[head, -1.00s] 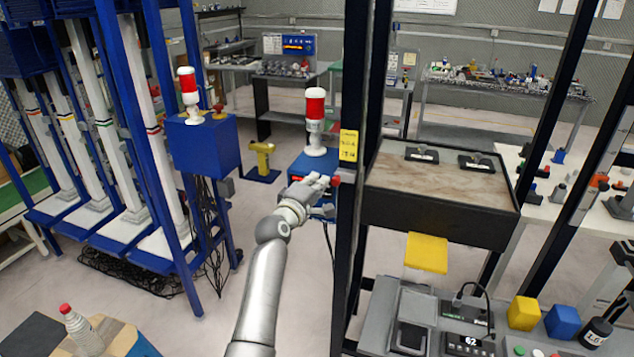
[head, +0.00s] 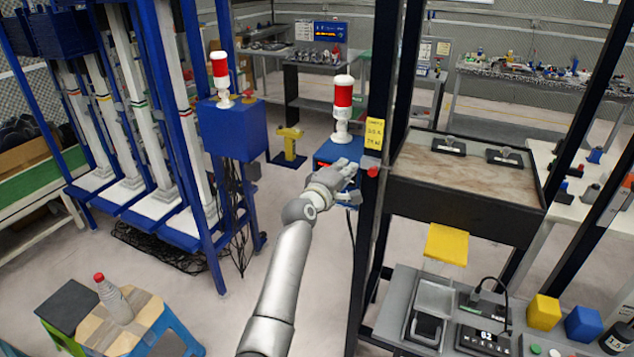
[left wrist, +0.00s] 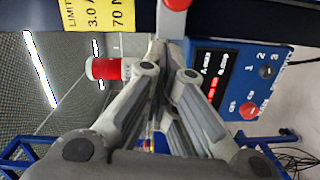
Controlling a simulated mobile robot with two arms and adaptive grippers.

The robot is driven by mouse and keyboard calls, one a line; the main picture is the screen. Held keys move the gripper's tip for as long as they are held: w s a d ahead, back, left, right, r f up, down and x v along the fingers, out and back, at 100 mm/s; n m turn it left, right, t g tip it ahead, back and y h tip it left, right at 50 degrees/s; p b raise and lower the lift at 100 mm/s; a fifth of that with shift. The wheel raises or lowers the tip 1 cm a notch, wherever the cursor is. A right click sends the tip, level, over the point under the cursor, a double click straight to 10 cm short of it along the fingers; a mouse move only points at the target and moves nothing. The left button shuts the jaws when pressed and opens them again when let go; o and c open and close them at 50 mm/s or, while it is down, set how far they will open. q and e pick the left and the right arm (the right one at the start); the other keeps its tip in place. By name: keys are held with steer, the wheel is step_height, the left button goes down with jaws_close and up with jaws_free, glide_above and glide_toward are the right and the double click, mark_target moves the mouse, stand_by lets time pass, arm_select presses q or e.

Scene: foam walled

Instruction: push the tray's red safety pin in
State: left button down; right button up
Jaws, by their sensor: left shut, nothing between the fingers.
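The red safety pin (head: 373,172) shows as a small red knob on the dark post at the left end of the tray, below a yellow label. The tray (head: 460,175) is dark-framed with a marbled, brownish top. My left gripper (head: 357,170) is shut and empty, just left of the pin. In the left wrist view its closed fingertips (left wrist: 168,48) lie just below the red pin (left wrist: 177,4), which is cut off by the top edge. I cannot tell whether they touch it. My right gripper is not in view.
A blue control box (left wrist: 240,80) with a red button stands close behind my fingers, with a red-and-white lamp (head: 343,100) above it. Two black-handled pieces (head: 449,146) sit on the tray. Open floor lies left of my arm.

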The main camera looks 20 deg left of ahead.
arm_select(q)
steer(key=s+a+b, duration=0.2)
steer(key=s, duration=0.8)
steer(key=shift+a+r, duration=0.2)
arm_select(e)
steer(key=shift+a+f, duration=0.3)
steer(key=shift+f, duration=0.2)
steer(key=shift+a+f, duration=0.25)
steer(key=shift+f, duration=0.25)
arm_select(q)
steer(key=shift+s, duration=0.1)
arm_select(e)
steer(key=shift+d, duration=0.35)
